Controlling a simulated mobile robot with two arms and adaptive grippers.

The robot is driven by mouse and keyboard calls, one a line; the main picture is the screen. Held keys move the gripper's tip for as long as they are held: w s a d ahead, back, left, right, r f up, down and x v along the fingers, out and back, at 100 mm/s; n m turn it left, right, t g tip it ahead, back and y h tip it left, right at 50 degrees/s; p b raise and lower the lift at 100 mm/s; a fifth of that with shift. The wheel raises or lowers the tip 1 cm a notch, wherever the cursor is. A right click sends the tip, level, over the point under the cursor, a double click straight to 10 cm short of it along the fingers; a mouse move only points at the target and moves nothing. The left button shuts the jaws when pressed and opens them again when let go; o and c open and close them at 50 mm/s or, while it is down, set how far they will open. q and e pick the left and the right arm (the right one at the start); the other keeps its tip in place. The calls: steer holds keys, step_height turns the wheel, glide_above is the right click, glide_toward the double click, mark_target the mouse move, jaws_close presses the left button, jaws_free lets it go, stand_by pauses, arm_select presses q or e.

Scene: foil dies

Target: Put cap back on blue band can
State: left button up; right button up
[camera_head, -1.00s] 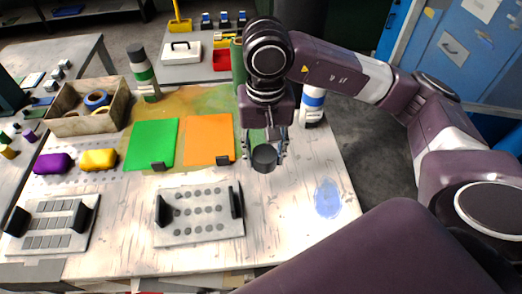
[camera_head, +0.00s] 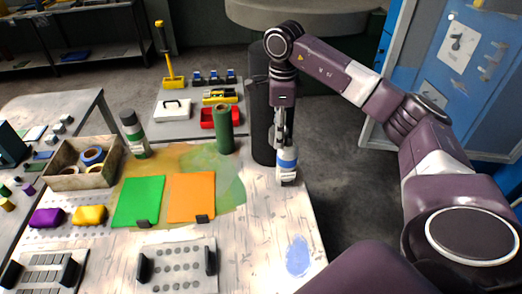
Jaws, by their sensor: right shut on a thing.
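The blue band can (camera_head: 288,162), white with a blue band, stands upright at the back right edge of the table. My right gripper (camera_head: 284,143) points down directly over the can's top, its fingers close together. It is shut on the dark cap, which is now hardly visible between the fingers. I cannot tell whether the cap touches the can. My left gripper is not in view.
A green cylinder (camera_head: 225,130) stands left of the can, and a tall dark cylinder (camera_head: 260,120) is close behind it. A green-banded can (camera_head: 134,136), a wooden box (camera_head: 75,178), green (camera_head: 139,200) and orange (camera_head: 191,195) sheets lie further left.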

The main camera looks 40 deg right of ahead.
steer(key=d+m, duration=0.1)
steer(key=d+r+m, duration=0.1)
steer(key=d+m+p, duration=0.1)
steer(key=d, duration=0.1)
steer(key=shift+w+d+r+m, duration=0.1)
steer(key=shift+w+r+m, duration=0.2)
steer(key=shift+r+m, duration=0.1)
steer(key=shift+d+f+m, duration=0.1)
steer(key=shift+d+m, duration=0.2)
step_height(320, 180, down, 4)
steer(key=b, duration=0.3)
steer(key=shift+b, duration=0.35)
steer(key=shift+f+b, duration=0.55)
steer(key=shift+f, duration=0.6)
steer(key=shift+r+p, duration=0.1)
steer(key=shift+p, duration=0.3)
steer(key=shift+f, duration=0.2)
stand_by(0.5)
